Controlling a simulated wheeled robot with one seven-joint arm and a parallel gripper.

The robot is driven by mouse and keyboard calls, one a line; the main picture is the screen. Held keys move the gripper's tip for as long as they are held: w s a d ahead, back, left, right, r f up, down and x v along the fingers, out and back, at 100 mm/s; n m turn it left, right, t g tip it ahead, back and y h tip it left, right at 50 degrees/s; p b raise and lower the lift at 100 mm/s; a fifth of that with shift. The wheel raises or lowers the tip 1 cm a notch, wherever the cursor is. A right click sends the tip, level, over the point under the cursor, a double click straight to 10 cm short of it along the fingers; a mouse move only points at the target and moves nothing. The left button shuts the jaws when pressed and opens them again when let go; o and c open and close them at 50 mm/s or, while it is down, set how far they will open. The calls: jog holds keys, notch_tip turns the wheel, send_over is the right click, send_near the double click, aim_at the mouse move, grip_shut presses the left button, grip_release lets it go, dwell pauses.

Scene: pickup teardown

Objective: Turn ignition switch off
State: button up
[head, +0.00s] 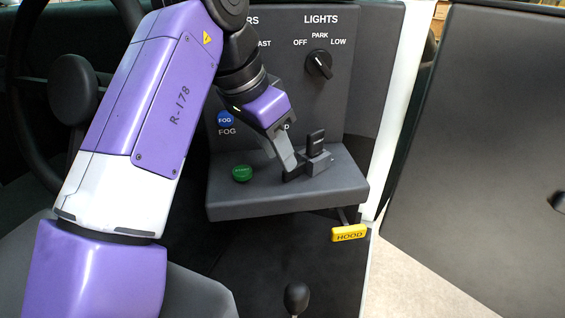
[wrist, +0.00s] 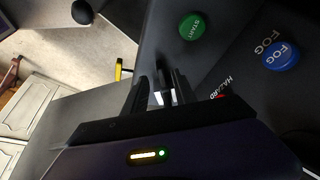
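A black upright key-like handle (head: 316,141), which looks like the ignition switch, stands on the right part of the grey console shelf (head: 260,208). My gripper (head: 305,168) reaches down from the upper left, its fingertips low at the base of this handle. In the wrist view my gripper's dark fingers (wrist: 164,90) are close together, with a thin light gap between them. Dark parts overlap there, so I cannot tell whether the fingers touch or grip the handle. The handle's lower part is hidden by the gripper.
A green START button (head: 242,173) is left of my gripper on the shelf. A blue FOG button (head: 225,119) and the lights knob (head: 319,65) are on the upright panel. A yellow HOOD lever (head: 349,233) hangs below. An open door panel (head: 485,150) stands at right.

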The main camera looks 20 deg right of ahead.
aim_at(305, 163)
jog(key=shift+x, duration=2.25)
grip_shut()
